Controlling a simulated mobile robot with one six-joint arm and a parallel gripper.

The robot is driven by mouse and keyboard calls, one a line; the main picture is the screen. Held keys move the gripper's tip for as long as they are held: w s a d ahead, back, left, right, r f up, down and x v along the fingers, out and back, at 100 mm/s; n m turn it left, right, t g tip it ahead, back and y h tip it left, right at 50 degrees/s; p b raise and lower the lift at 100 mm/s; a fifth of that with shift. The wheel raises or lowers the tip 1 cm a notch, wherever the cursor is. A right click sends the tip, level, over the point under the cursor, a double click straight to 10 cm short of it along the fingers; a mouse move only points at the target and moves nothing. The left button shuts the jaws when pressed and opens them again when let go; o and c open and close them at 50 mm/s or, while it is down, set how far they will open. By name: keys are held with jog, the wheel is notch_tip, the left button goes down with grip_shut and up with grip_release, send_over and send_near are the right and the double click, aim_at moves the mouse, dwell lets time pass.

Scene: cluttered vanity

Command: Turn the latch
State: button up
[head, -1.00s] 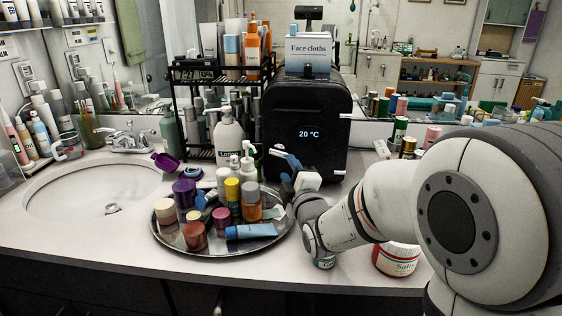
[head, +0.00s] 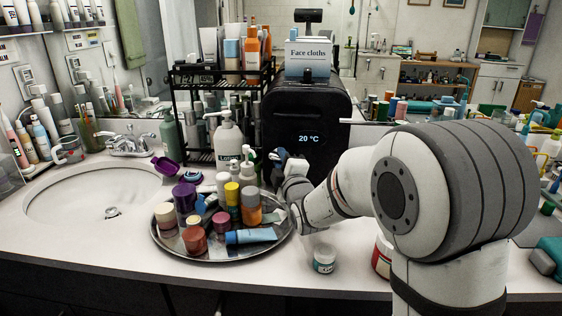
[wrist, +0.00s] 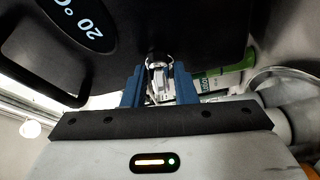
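The black box (head: 275,125) with a "20 °C" display stands at the back of the counter. In the wrist view its dark front (wrist: 165,25) fills the upper part. A small silver metal piece (wrist: 158,68), which looks like the latch, shows beside the box's edge. My gripper (wrist: 160,80) has its two blue fingers apart, one on each side of this piece. I cannot tell whether they touch it. In the head view my gripper (head: 280,157) is close in front of the box's lower part, and the latch is hidden there.
A round metal tray (head: 215,254) crowded with bottles and jars sits left of my gripper. A pump bottle (head: 228,145) stands left of the box. A small jar (head: 324,259) stands below my arm. The sink (head: 85,195) is far left.

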grip_shut()
jog(key=shift+r+n+g+b, duration=0.15)
jog(key=shift+n+g+b, duration=0.45)
jog(key=shift+n+b, duration=0.65)
jog(key=shift+n+p, duration=0.25)
jog(key=shift+p, duration=0.05)
jog(key=shift+o, duration=1.8)
grip_release()
jog(key=shift+s+d, duration=0.1)
jog(key=shift+s, duration=0.05)
jog(key=v, duration=0.7)
jog(key=shift+s, duration=0.3)
